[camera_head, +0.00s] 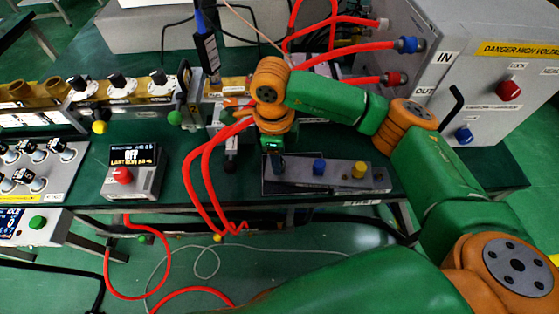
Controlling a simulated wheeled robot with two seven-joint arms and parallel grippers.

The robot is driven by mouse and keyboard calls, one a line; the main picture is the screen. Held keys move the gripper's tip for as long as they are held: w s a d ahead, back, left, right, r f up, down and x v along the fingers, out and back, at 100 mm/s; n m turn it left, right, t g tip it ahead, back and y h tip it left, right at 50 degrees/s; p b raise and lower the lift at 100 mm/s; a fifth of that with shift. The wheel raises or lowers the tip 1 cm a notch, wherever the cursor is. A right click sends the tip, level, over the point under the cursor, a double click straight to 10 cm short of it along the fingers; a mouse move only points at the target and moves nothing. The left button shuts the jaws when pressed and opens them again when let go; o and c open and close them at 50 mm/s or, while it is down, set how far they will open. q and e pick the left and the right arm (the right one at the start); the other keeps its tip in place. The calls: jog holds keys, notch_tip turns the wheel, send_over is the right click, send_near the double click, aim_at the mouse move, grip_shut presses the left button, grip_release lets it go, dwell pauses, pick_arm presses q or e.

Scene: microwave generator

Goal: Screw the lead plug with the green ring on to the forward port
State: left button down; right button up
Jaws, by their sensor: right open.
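My right gripper (276,168) points down over the left end of a grey block (338,178) on the bench. It is open, and its fingers are small and dark in the head view. A blue-topped piece (319,167) and a yellow-topped piece (358,171) stand on the block to its right. I cannot make out a plug with a green ring; the gripper and wrist hide what is beneath them. A green knob (175,117) and a yellow knob (99,127) show at the brass and grey waveguide line (125,92). I cannot tell which part is the forward port. My left gripper is not in view.
Red hoses (205,175) loop down left of my right gripper. A meter box with a red button (123,175) stands at the bench's front left. A large grey cabinet (480,60) stands at the back right. The green bench top is clear between meter box and hoses.

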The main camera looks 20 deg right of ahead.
jog(key=shift+b, duration=0.35)
dwell(0.5)
jog(key=shift+c, duration=0.3)
grip_shut()
dwell(1.0)
jog(key=shift+r, duration=0.1)
jog(key=shift+s+a+r+p, duration=0.1)
jog(key=shift+r+p, duration=0.9)
jog(key=shift+r, duration=0.45)
jog(key=shift+a+r+p, duration=0.1)
jog(key=shift+r+p, duration=0.85)
jog(key=shift+r, duration=0.5)
notch_tip(320, 180, up, 4)
jog(key=p, duration=0.2)
jog(key=shift+a+r+p, duration=0.1)
jog(key=shift+a+p, duration=0.05)
jog(key=shift+p, duration=0.2)
